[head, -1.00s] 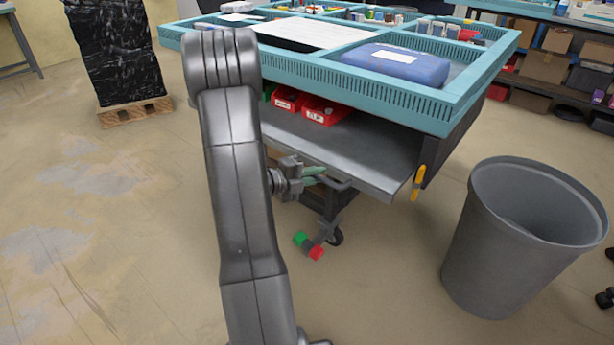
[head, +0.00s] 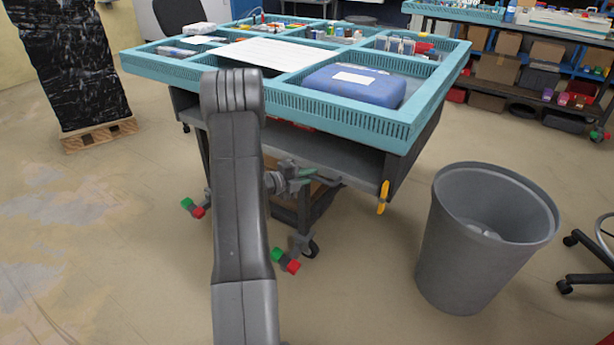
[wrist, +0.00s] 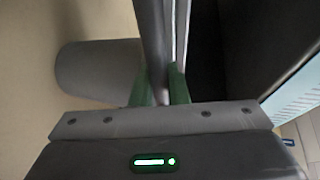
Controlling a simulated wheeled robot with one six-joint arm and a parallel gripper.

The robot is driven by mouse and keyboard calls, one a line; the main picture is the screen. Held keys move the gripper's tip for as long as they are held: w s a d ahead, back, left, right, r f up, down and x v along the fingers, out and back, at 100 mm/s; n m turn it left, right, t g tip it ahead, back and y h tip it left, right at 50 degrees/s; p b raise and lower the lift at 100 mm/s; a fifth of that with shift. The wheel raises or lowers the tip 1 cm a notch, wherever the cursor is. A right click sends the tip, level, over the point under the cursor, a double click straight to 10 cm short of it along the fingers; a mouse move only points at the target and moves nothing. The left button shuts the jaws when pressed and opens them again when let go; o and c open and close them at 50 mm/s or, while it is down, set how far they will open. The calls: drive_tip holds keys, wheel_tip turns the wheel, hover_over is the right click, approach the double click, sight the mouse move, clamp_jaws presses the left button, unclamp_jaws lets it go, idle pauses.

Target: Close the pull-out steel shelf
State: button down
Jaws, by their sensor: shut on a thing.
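The pull-out steel shelf (head: 352,162) is a grey sheet under the blue-green workbench top (head: 300,97). In the wrist view, the green fingers of my gripper (wrist: 160,88) stand on either side of a grey bar (wrist: 152,30) running away from the camera. My arm hides the left part of the shelf front in the head view.
A grey waste bin (head: 485,240) stands right of the bench. A yellow-handled tool (head: 383,197) hangs at the bench's right front corner. A wrapped black stack (head: 75,65) on a pallet stands at the left. The floor at left is clear.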

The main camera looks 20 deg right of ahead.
drive_tip(key=shift+w+d+r, duration=0.1)
drive_tip(key=shift+w+r, duration=0.05)
drive_tip(key=c, duration=1.4)
unclamp_jaws()
drive_tip(key=shift+d, duration=0.1)
drive_tip(key=p+v, duration=0.2)
drive_tip(key=v, duration=1.2)
drive_tip(key=shift+f+p, duration=0.3)
drive_tip(key=shift+p, duration=0.05)
drive_tip(key=b+x, duration=0.2)
drive_tip(key=x, duration=1.2)
drive_tip(key=shift+r+b, duration=0.1)
drive_tip(key=shift+b, duration=0.3)
drive_tip(key=shift+s+a, duration=0.2)
drive_tip(key=shift+a, duration=0.05)
